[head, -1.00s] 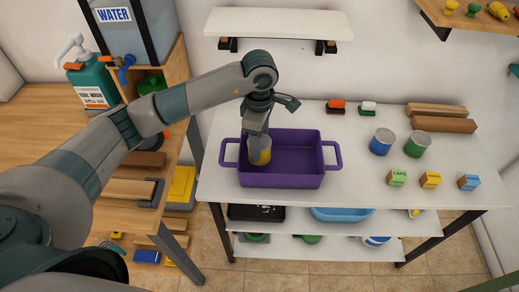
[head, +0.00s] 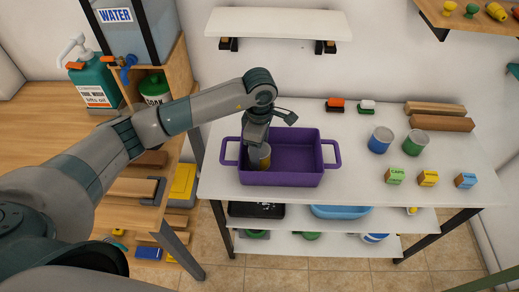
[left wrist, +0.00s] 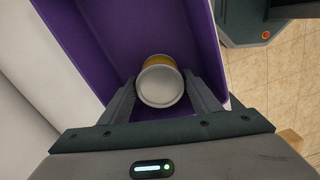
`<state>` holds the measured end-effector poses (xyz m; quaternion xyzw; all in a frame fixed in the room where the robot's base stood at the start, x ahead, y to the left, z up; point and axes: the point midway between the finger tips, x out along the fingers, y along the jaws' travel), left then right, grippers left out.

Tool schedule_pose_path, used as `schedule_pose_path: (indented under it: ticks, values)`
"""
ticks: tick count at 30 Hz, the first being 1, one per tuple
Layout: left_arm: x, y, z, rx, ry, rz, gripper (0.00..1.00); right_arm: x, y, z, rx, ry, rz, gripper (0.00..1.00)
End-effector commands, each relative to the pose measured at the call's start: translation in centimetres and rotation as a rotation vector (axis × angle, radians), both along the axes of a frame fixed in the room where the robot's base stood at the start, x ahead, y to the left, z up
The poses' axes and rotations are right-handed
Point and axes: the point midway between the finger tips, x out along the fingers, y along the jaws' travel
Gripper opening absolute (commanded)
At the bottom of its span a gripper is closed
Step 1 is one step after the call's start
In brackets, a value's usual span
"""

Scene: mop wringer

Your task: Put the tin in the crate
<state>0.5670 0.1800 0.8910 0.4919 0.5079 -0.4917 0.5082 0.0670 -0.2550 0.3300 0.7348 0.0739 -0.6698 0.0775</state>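The tin (head: 265,157) has a yellow side and a pale grey lid. In the head view it is low inside the left part of the purple crate (head: 300,179), partly hidden by my gripper. My left gripper (head: 257,160) reaches down into the crate at the tin. In the left wrist view the tin's round lid (left wrist: 160,86) is between the two fingers, which appear to touch its sides. Whether the tin's base rests on the crate floor is hidden. My right gripper is not in view.
The crate stands on a white table (head: 350,190) with handles at both ends. Two cans, blue (head: 381,140) and green (head: 416,143), and several small boxes stand to its right. A shelf (head: 280,24) hangs behind. The crate's right part is empty.

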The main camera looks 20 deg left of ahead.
Motion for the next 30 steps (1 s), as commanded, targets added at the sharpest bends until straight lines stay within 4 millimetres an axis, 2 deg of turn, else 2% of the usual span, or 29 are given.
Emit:
schedule_pose_path:
  ticks: [17, 23, 30]
  values:
    - [0.1, 0.0, 0.6, 0.0, -0.001, 0.0, 0.7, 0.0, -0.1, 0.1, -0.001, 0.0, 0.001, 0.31]
    - [0.1, 0.0, 3.0, 0.0, -0.004, -0.001, 0.7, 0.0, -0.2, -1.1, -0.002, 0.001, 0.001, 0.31]
    - [0.1, 0.0, 7.5, 0.0, -0.005, -0.001, 0.7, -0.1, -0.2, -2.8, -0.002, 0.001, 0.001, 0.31]
